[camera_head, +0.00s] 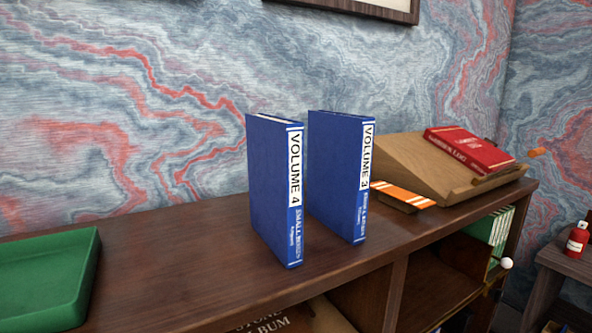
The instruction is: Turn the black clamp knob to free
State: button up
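I cannot make out a black clamp knob for certain in the head view. My gripper is not in view. A sloped wooden stand (405,165) rests at the right end of the desk top, with a red book (466,149) lying on its slope. A small white ball (506,263) shows below the desk top's right end.
Two blue books, Volume 4 (272,185) and Volume 3 (335,175), stand upright mid-desk. An orange-striped item (402,195) lies by the stand. A green tray (45,285) sits at left. A red bottle (576,240) stands on a side table. Desk top (185,255) is clear between tray and books.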

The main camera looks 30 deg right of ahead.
aim_at(497, 294)
jog(key=z, duration=1.3)
